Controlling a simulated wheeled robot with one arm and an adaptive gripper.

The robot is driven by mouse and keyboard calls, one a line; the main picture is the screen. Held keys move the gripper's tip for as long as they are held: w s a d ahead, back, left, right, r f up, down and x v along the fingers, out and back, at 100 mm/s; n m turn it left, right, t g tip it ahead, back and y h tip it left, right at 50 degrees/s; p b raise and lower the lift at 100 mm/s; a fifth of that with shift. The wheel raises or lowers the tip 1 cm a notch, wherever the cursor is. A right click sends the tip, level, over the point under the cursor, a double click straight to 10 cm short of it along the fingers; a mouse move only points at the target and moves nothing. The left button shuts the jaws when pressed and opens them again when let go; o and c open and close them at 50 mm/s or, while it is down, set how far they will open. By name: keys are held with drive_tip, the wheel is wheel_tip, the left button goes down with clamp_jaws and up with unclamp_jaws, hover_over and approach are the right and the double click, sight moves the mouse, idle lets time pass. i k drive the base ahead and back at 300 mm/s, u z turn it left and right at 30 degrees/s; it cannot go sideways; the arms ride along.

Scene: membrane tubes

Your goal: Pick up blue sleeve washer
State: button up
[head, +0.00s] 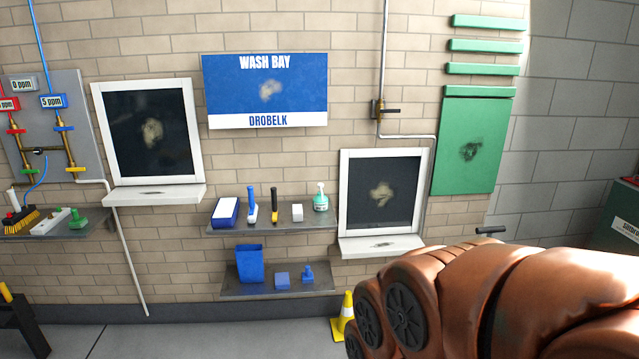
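A small blue piece with a wide base and a knob-like top (307,273) stands upright at the right of the lower middle shelf. It may be the blue sleeve washer, but it is too small to be sure. A low blue block (282,281) sits just left of it. A blue bucket-like bin (250,264) stands at the shelf's left. A green piece of similar knobbed shape (78,217) is on the left shelf. My gripper is not in view.
The upper shelf (285,227) overhangs the lower shelf (265,293). Grey floor (190,340) is open at front left.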

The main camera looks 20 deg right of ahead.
sight(252, 218)
drive_tip(key=u, duration=0.2)
drive_tip(key=i, duration=1.2)
drive_tip(key=u, duration=0.45)
drive_tip(key=i, duration=1.2)
drive_tip(key=u, duration=0.1)
